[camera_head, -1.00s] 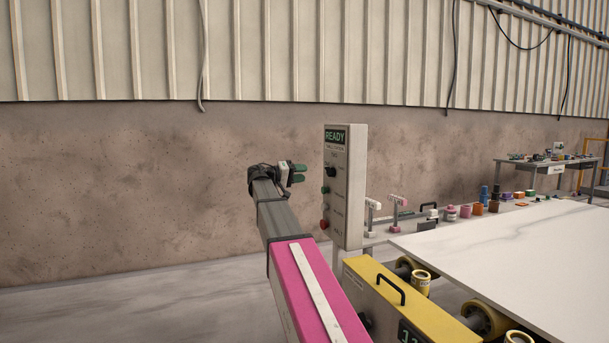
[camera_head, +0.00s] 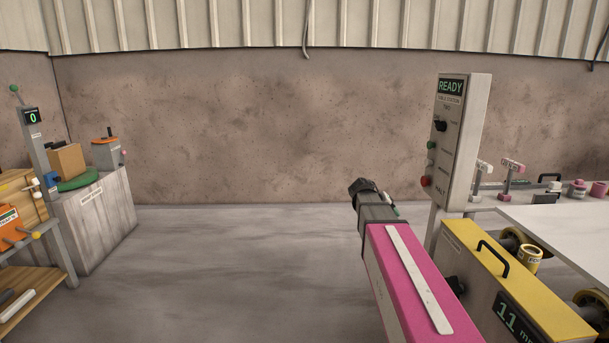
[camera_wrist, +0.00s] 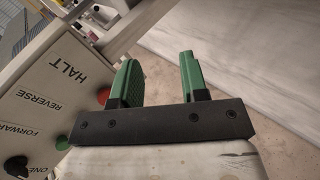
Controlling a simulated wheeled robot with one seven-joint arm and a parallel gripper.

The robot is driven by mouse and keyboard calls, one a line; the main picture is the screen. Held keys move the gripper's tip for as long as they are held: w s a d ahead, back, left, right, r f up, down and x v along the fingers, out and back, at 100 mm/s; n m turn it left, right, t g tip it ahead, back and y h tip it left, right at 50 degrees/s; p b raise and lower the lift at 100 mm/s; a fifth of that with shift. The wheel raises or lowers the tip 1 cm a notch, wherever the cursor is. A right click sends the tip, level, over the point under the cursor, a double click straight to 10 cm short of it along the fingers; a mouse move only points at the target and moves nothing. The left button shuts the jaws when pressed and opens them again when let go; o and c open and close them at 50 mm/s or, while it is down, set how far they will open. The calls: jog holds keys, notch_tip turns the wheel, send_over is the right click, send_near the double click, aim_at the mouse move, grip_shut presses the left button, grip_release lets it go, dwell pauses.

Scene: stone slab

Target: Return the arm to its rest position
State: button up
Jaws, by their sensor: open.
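My gripper (camera_wrist: 160,82) shows in the wrist view with its two green fingers apart and nothing between them. In the head view my arm reaches forward at the lower middle right, and its end hides most of the gripper; only a small bit of the fingers shows. The gripper is close to the control panel (camera_head: 458,150), a pale upright box with a green READY display. In the wrist view the panel (camera_wrist: 50,90) lies to the left of the fingers, with its HALT, REVERSE and FORWARD labels. I cannot tell whether anything touches it.
A yellow machine (camera_head: 510,270) and a white slab (camera_head: 560,225) stand at right, with small tools on a ledge behind. At left are a grey cabinet (camera_head: 95,225) and a wooden bench (camera_head: 35,300). The floor (camera_head: 240,270) between is clear.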

jog(key=s+a+f+g+y, duration=0.1)
jog(key=s+a+f+y, duration=0.3)
jog(key=s+f, duration=0.6)
jog(key=s+a+f+g+y, duration=0.1)
jog(key=s+a+f+y, duration=0.4)
jog(key=s+a+f, duration=0.4)
notch_tip(320, 180, down, 2)
jog(key=shift+s+a+f+n, duration=0.1)
jog(key=shift+s+a+n, duration=0.25)
jog(key=shift+s, duration=0.4)
